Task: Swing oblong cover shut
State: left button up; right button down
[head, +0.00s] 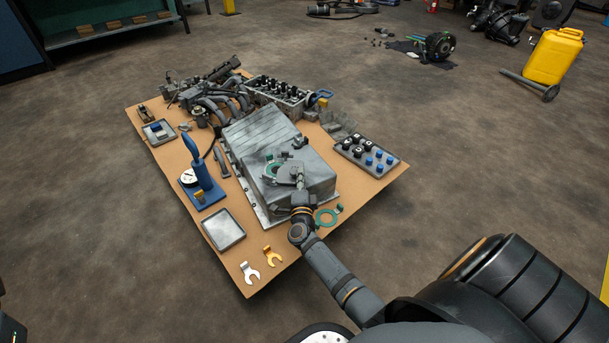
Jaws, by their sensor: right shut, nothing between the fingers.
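A large grey ribbed metal housing (262,135) lies on a brown board. On its near end is a small grey oblong plate, which looks like the oblong cover (286,174). A green ring (271,169) shows beside the plate's left end, so the plate does not hide all of it. My right arm reaches in from the lower right. My right gripper (300,183) is shut and empty, at the right end of the plate. I cannot tell whether it touches the plate, and the wrist hides part of the housing's near edge. My left gripper is out of view.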

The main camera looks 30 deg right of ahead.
aim_at(281, 182)
jog(key=shift+w+a+p, duration=0.3)
jog(key=shift+a, duration=0.55)
jog(key=shift+w+a, duration=0.3)
jog(key=shift+a, duration=0.4)
jog(key=shift+w+a, duration=1.15)
jog(key=shift+a, duration=0.15)
